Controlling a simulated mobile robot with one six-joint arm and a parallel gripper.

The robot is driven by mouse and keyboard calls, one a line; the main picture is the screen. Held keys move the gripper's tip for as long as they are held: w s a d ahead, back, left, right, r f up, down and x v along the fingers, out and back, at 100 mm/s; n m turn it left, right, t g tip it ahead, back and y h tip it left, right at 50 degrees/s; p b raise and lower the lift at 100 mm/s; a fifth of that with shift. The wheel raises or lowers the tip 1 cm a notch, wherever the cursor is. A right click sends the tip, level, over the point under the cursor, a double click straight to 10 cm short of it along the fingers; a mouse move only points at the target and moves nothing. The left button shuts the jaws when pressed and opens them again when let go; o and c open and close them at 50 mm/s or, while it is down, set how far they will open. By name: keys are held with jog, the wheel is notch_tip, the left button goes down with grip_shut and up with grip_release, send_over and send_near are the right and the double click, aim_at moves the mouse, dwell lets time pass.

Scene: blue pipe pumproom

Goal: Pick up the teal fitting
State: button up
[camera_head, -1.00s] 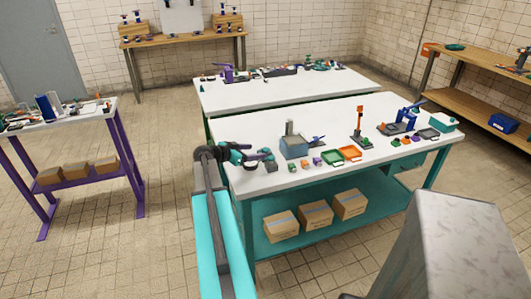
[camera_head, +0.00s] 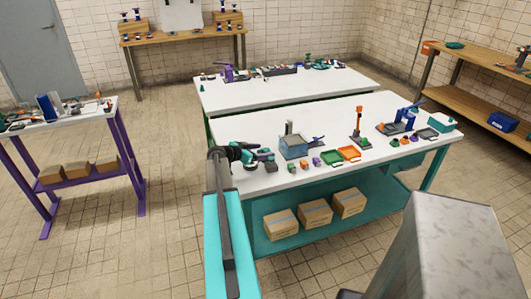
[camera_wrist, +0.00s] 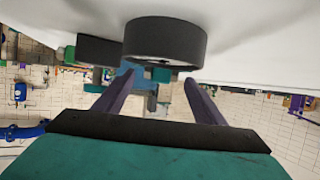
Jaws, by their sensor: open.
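My gripper (camera_head: 268,157) is open and low over the left end of the near white table in the head view. In the wrist view, the gap between its two purple-grey fingers (camera_wrist: 159,78) holds nothing gripped. A small teal piece (camera_wrist: 160,75) shows beyond the fingertips, partly covered by a dark cylinder; I cannot tell for sure that it is the teal fitting. In the head view a small greenish piece (camera_head: 292,167) stands on the table just right of my gripper, apart from it. Its shape is too small to tell.
A blue-grey box (camera_head: 293,148) stands right of my gripper. Small blocks, a green tray (camera_head: 330,158) and an orange tray (camera_head: 348,154) line the front edge. The dark cylinder (camera_wrist: 165,42) is close in the wrist view. Cardboard boxes (camera_head: 315,213) sit on the lower shelf.

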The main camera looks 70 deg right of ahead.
dwell(0.4)
jog(key=c, duration=1.3)
jog(key=shift+r, duration=0.25)
jog(key=shift+r+b, duration=0.6)
jog(key=shift+r, duration=0.25)
jog(key=shift+s+a+r+b, duration=0.3)
jog(key=shift+s+r+b, duration=0.05)
jog(key=shift+r, duration=0.3)
jog(key=s+a+b, duration=0.1)
jog(key=s+a, duration=0.1)
jog(key=s, duration=0.2)
jog(key=s+a+r+b, duration=0.1)
jog(key=s+a, duration=0.2)
jog(key=s, duration=0.1)
jog(key=s+a+b, duration=0.1)
jog(key=s+a, duration=0.2)
jog(key=s, duration=0.1)
jog(key=shift+s+a+r+b, duration=0.15)
jog(key=shift+s+r+b, duration=0.1)
jog(key=shift+s+b, duration=0.15)
jog(key=shift+w, duration=0.1)
